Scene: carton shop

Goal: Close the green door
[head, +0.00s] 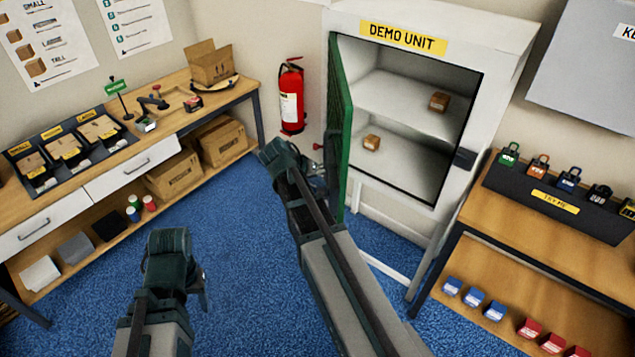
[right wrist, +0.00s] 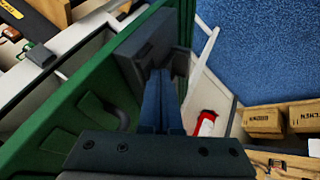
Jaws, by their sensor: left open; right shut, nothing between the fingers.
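The green door (head: 340,125) of the white demo unit (head: 505,50) stands wide open, hinged at the unit's left side and seen almost edge-on in the head view. My right gripper (head: 319,174) is shut and empty, at the door's left side near its lower part. In the right wrist view the shut fingers (right wrist: 161,100) lie close beside the green door (right wrist: 60,125) and its dark curved handle (right wrist: 121,118); I cannot tell whether they touch. My left gripper (head: 203,285) is open and empty, low over the blue floor, away from the door.
Inside the unit are two small cartons, on the upper shelf (head: 439,102) and below (head: 372,142). A red fire extinguisher (head: 291,98) hangs left of the door. A workbench (head: 235,92) stands left, a padlock table (head: 480,215) right. Blue carpet (head: 245,235) is clear between.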

